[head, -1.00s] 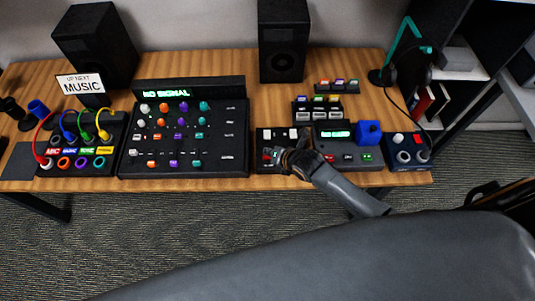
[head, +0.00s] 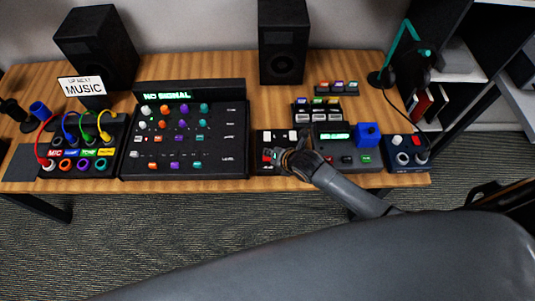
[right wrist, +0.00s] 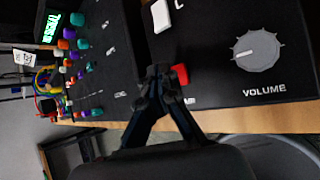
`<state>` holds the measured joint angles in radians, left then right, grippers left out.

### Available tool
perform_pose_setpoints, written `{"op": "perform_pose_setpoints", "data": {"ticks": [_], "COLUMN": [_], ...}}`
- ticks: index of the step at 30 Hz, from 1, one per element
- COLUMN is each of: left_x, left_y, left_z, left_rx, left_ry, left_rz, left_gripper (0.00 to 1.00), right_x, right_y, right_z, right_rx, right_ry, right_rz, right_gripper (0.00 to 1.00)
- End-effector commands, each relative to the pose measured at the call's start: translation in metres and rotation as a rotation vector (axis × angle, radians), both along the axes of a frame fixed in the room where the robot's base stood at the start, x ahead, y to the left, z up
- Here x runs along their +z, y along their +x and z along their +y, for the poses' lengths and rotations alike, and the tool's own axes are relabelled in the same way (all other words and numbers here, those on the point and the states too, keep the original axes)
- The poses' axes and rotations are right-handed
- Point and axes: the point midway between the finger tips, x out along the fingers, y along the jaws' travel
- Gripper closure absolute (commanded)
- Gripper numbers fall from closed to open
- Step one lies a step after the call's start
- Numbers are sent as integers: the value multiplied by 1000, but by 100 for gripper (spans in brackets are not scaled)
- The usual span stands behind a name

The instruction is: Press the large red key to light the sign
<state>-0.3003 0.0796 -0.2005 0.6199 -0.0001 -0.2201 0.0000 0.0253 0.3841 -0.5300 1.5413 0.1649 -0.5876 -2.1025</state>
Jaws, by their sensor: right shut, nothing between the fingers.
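The red key (right wrist: 180,75) sits on a black panel (right wrist: 225,90) and is partly hidden behind my right gripper's fingers in the right wrist view. In the head view the red key (head: 267,155) shows at the left of the fingertips. My right gripper (right wrist: 160,82) is shut and empty, with its fingertips beside the key and partly in front of it. Whether they touch it or it is pressed down, I cannot tell. The right gripper (head: 279,156) also shows over the panel in the head view. No lit sign is clear. My left gripper is not in view.
A volume knob (right wrist: 257,48) and a white key (right wrist: 162,15) share the panel. A mixer (head: 180,148) with a green NO SIGNAL display stands left. A box with a blue block (head: 368,134) stands right. A cable panel (head: 110,130) is far left.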

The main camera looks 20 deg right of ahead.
Motion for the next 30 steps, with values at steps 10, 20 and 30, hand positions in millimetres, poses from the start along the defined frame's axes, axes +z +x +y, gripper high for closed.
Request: {"op": "perform_pose_setpoints", "data": {"ticks": [10,20,30], "left_x": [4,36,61], "left_y": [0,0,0], "left_z": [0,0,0], "left_rx": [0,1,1], "left_ry": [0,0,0], "left_rz": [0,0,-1], "left_gripper": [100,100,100], "right_x": [4,37,62], "right_y": [0,0,0], "right_z": [0,0,0], "right_rx": [0,1,1], "right_ry": [0,-1,0], "right_rz": [0,0,1], "right_gripper": [100,100,100]}}
